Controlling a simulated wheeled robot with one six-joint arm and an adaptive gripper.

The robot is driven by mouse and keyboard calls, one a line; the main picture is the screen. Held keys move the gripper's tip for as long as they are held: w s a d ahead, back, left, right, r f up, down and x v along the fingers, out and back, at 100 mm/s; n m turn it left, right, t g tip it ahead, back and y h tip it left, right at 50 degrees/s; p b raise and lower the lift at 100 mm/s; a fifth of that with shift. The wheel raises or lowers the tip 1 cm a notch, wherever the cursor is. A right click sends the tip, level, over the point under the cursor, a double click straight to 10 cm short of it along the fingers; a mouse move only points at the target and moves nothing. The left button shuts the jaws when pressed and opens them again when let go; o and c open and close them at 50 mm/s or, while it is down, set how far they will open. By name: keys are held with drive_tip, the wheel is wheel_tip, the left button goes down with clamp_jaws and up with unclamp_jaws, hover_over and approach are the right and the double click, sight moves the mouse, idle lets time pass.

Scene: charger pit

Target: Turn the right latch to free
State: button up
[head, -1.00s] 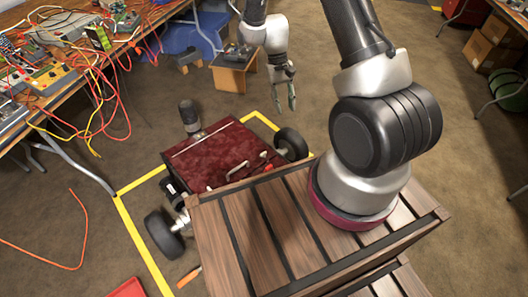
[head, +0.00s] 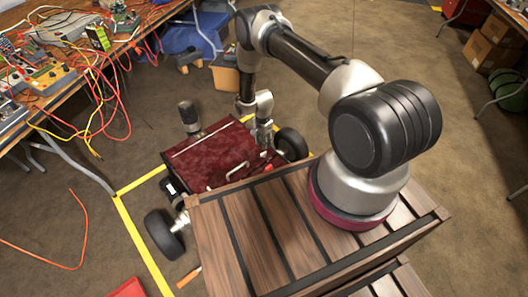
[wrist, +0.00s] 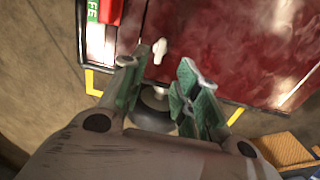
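The right latch (wrist: 158,50) shows in the wrist view as a small pale handle on the dark red lid (wrist: 230,40), near the lid's left edge in that picture. A red-and-green marking (wrist: 104,10), its green part lettered, lies up and left of it. My gripper (wrist: 160,85) is open, with green-padded fingertips either side of a gap just below the latch; nothing is held. In the head view my gripper (head: 264,140) hangs over the right side of the red-lidded vehicle (head: 210,155), and the latch cannot be made out there.
A slatted wooden crate (head: 270,225) stands in front of the vehicle. A dark upright cylinder (head: 188,114) rises at the vehicle's back. Yellow tape (head: 142,245) marks the floor.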

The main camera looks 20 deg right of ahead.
sight(263, 154)
drive_tip(key=f, duration=0.7)
drive_tip(key=shift+s+f, duration=0.1)
drive_tip(key=shift+s, duration=0.1)
clamp_jaws()
